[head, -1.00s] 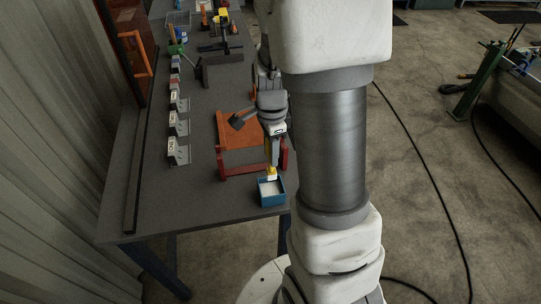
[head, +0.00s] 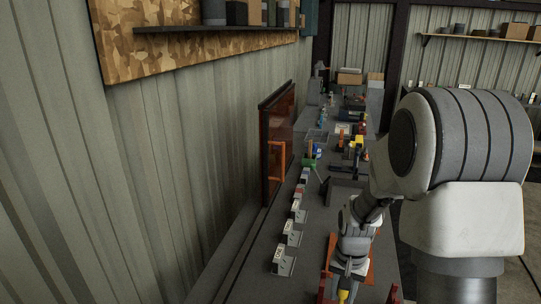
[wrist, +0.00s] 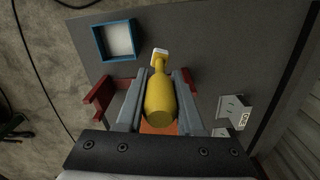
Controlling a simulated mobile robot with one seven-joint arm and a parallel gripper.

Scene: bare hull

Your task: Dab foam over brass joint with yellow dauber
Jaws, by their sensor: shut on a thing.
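My gripper (wrist: 160,80) is shut on the yellow dauber (wrist: 161,98), which lies between its two grey fingers in the wrist view. The dauber's pale tip (wrist: 160,53) points away from the gripper, over the dark table and beside the blue tray. The blue tray (wrist: 118,59) holds white foam (wrist: 117,39) and sits to the left of the tip. In the head view my gripper is low in the picture, with a bit of the yellow dauber (head: 342,295) showing at the bottom edge. I cannot make out a brass joint in either view.
A red stand (wrist: 103,94) with an orange plate (head: 332,247) is under and around my gripper. Several grey-and-white blocks (head: 283,262) line the table's left side. An orange-handled panel (head: 278,150) stands by the wall.

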